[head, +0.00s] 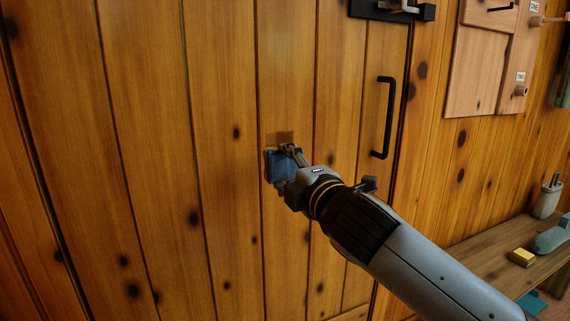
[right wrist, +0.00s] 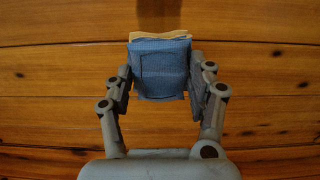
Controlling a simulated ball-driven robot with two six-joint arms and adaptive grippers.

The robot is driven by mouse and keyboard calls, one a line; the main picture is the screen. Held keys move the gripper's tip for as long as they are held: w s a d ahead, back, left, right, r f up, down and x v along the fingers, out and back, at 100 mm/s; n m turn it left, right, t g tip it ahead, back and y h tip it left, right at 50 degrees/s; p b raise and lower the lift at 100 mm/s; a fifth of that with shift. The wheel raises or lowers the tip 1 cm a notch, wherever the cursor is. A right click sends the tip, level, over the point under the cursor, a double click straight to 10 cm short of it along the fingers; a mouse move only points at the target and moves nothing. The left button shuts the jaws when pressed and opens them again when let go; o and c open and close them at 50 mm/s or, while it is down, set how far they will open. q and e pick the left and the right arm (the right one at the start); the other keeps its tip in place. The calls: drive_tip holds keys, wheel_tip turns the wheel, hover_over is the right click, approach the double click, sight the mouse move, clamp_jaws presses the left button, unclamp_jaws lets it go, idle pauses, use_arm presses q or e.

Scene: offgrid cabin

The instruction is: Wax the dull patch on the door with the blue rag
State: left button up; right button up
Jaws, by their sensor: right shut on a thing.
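The blue rag (head: 281,167) is a folded pad held at the wooden door (head: 226,90). My right gripper (head: 289,152) is shut on it, with a finger on either side of the pad. In the right wrist view the blue rag (right wrist: 161,70) sits between the two fingertips, with a yellowish layer along its far edge. A darker brownish patch (head: 279,138) shows on the door just above the rag; the rag and gripper hide part of that area. I cannot tell whether the rag touches the wood. My left gripper is not in view.
A black door handle (head: 385,118) stands to the right of my right gripper, and a black latch (head: 392,10) sits above. At the lower right a wooden bench (head: 480,250) bears a yellow block (head: 522,257), a green object (head: 552,236) and a pale cup (head: 547,202).

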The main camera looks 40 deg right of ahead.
drive_tip(key=p+x, duration=0.1)
drive_tip(key=x, duration=0.4)
drive_tip(key=shift+w+r, duration=0.1)
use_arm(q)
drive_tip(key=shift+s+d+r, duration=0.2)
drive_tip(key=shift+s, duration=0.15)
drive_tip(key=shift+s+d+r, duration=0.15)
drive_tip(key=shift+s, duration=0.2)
use_arm(e)
drive_tip(key=shift+x, duration=0.95)
drive_tip(key=shift+x, duration=1)
use_arm(q)
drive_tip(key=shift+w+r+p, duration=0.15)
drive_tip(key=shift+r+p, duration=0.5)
drive_tip(key=shift+p, duration=0.05)
